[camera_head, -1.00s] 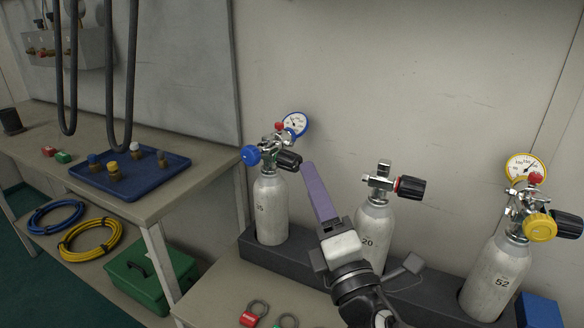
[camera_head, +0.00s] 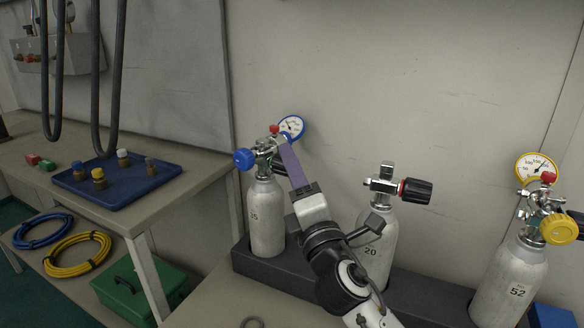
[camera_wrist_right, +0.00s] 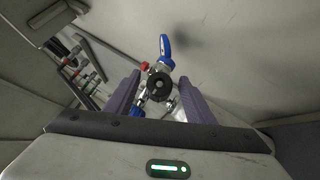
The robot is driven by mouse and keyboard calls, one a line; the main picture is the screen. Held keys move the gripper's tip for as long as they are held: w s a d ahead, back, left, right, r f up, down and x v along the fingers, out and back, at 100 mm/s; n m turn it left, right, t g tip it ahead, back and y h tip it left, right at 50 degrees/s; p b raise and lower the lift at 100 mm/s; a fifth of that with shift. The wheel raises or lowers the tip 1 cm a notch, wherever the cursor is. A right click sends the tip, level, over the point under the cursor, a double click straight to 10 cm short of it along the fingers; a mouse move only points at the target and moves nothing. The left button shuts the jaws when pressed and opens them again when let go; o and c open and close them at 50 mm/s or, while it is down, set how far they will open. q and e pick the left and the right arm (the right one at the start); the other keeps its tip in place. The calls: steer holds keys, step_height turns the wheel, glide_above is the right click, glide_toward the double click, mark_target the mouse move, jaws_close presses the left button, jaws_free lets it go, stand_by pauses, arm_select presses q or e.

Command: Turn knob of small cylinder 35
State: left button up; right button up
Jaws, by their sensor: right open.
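Small cylinder 35 (camera_head: 267,222) stands upright in the dark rack at the left, its number partly visible. Its valve carries a blue knob (camera_head: 244,159) on the left, a blue-rimmed gauge (camera_head: 291,126) on top and a black knob on the right, mostly hidden behind my gripper in the head view. My right gripper (camera_head: 289,160) reaches up to this valve with its purple fingers. In the right wrist view the fingers are open, and the black knob (camera_wrist_right: 159,82) shows end-on between them, with space on both sides. My left gripper is not in view.
Cylinder 20 (camera_head: 374,248), with a black and red knob (camera_head: 416,191), stands close to the right of my arm. Cylinder 52 (camera_head: 508,277) stands at the far right. A blue tray (camera_head: 130,196) with fittings lies on the left bench. The wall is close behind the cylinders.

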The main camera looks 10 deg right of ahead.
steer(key=shift+w+r, duration=0.1)
steer(key=shift+w, duration=0.25)
steer(key=c, duration=1)
steer(key=m+p, duration=0.1)
steer(key=p, duration=0.2)
steer(key=shift+r+g+h, duration=0.3)
steer(key=shift+r, duration=0.05)
steer(key=m+g+p, duration=0.1)
steer(key=p, duration=0.4)
steer(key=m+g+p, duration=0.1)
steer(key=m+p, duration=0.1)
steer(key=p, duration=0.2)
steer(key=shift+r+m+h+p, duration=0.15)
steer(key=shift+m+h+p, duration=0.15)
steer(key=shift+h+p, duration=0.1)
steer(key=shift+m+g+p, duration=0.4)
steer(key=shift+g+p, duration=0.1)
steer(key=shift+p, duration=0.55)
steer(key=shift+f+m+p, duration=0.25)
steer(key=shift+m+p, duration=0.05)
steer(key=shift+p, duration=0.4)
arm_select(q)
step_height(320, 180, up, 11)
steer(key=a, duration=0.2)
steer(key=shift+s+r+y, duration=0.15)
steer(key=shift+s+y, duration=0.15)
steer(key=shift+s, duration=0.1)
arm_select(e)
steer(key=shift+f+g, duration=0.2)
steer(key=shift+g, duration=0.1)
